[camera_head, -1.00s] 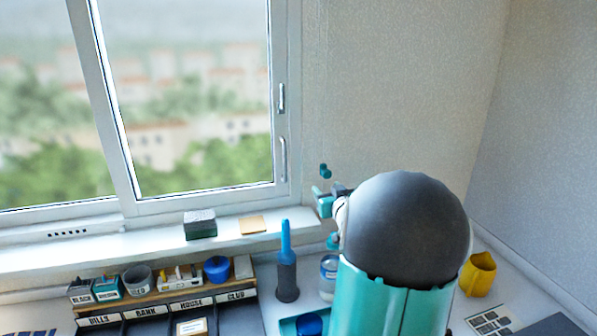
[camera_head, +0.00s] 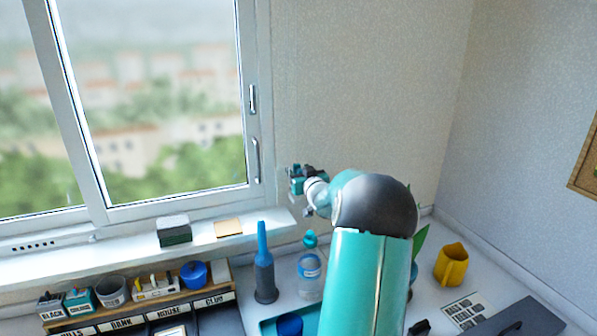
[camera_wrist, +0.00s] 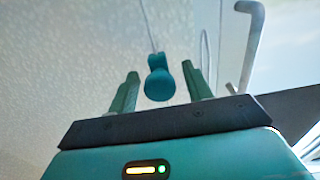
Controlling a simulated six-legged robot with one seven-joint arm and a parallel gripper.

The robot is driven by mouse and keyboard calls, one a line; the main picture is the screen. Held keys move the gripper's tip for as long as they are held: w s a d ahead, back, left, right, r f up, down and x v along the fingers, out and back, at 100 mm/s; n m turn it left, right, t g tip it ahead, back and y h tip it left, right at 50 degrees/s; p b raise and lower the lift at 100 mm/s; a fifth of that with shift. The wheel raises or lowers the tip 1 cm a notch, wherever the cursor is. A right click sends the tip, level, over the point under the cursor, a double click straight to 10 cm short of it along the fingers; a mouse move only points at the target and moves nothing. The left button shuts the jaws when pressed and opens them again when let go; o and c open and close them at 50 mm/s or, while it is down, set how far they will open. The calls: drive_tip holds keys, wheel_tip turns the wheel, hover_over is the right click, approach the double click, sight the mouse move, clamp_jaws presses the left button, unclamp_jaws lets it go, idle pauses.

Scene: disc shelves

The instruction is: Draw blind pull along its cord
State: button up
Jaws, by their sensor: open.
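The blind pull (camera_wrist: 160,82) is a teal, bulb-shaped piece hanging on a thin pale cord (camera_wrist: 147,25) in the wrist view. My gripper (camera_wrist: 160,70) is open, with one green finger on each side of the pull. Gaps show between the pull and both fingers; how deep it sits between them is hard to judge. In the head view my gripper (camera_head: 297,181) is by the wall, just right of the window frame. There I cannot tell the pull apart from the gripper, and the cord does not show clearly.
The window (camera_head: 150,100) has a pale handle (camera_head: 256,160) close to the gripper; a bent pale bar (camera_wrist: 250,50) shows in the wrist view.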

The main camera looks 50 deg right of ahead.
drive_tip(key=shift+w+d, duration=0.25)
drive_tip(key=shift+w, duration=0.25)
drive_tip(key=shift+c, duration=0.4)
